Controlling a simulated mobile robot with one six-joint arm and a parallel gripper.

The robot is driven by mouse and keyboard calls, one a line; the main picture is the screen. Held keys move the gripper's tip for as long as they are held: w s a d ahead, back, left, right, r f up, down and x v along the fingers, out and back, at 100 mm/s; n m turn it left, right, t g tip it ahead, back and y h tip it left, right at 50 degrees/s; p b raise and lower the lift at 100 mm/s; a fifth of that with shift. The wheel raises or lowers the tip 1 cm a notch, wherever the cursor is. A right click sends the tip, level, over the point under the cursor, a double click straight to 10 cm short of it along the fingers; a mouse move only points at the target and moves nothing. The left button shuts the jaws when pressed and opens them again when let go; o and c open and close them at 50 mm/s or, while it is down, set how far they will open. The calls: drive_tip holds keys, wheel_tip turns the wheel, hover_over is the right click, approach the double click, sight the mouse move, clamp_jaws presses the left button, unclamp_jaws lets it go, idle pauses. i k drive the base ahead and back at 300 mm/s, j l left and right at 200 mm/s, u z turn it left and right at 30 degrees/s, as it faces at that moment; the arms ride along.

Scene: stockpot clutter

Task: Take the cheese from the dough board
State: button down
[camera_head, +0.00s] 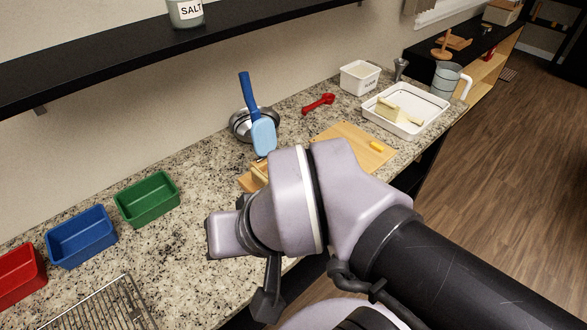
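A wooden board (345,136) lies on the granite counter, partly hidden behind my arm. A small orange-yellow block (377,147), which may be the cheese, lies near its right end. More wood (245,183) shows left of my arm with a pale yellow piece (258,173) on it, mostly covered; I cannot tell if it is the same board. My gripper (268,296) shows only as a dark part hanging down near the counter's front edge, below and in front of the board. Its fingers are not clear enough to tell open from shut.
A white tray (432,122) holds pale blocks. A blue-handled tool (263,136) stands at a metal pot (240,124). A red spoon (318,104), white tub (360,78), green bin (147,198), blue bin (82,236), red bin (18,278) and wire rack (100,312) also stand here. A shelf (110,60) overhangs.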

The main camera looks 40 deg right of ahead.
sight(379, 148)
drive_tip(key=z, duration=1.8)
drive_tip(key=i+l+u, duration=0.3)
drive_tip(key=i+l, duration=1.1)
drive_tip(key=l, duration=0.1)
